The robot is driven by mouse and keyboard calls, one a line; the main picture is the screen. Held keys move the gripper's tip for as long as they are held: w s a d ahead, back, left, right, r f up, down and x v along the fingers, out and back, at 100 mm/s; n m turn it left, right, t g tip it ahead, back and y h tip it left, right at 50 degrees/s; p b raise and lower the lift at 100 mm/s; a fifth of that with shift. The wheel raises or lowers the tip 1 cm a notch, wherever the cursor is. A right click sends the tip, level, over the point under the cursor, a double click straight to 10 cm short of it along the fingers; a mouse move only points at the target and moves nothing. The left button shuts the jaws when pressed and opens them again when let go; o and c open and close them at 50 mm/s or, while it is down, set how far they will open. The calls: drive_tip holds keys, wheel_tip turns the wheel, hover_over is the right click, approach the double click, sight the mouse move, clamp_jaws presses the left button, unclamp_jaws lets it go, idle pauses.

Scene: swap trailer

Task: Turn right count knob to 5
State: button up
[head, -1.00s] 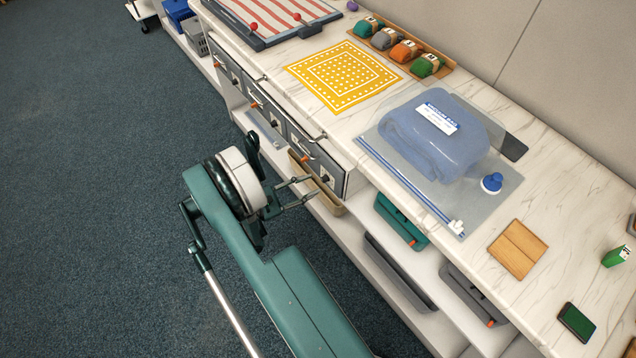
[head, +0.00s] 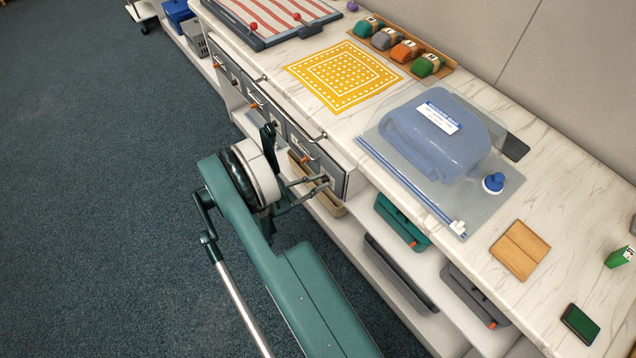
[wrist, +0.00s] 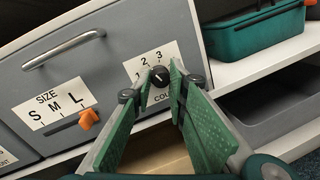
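The right count knob (wrist: 160,76) is a small dark round knob on a grey drawer front, with a white mark that seems to point roughly upward. Its white label (wrist: 141,66) shows 1, 2 and 3 and part of the word COUNT; the rest is hidden behind the right finger. My gripper (wrist: 159,80) is at the drawer front, one green fingertip on each side of the knob, with a narrow gap between them. I cannot tell whether the fingertips touch it. In the head view my gripper (head: 322,187) is at the nearest drawer's right end.
An orange size slider (wrist: 89,120) and a bar handle (wrist: 64,48) are on the same drawer, left of the knob. Below is an open tan bin (head: 335,209). A teal case (head: 401,221) is on the shelf to the right.

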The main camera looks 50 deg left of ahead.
drive_tip(key=shift+m, duration=0.3)
drive_tip(key=m, duration=0.4)
drive_tip(key=m+g+y, duration=0.1)
drive_tip(key=m, duration=0.4)
drive_tip(key=shift+r, duration=0.2)
idle(0.8)
drive_tip(key=o, duration=0.9)
drive_tip(key=s+a+r, duration=0.1)
drive_tip(key=s, duration=1.1)
drive_tip(key=shift+r, duration=0.4)
drive_tip(key=shift+a, duration=0.1)
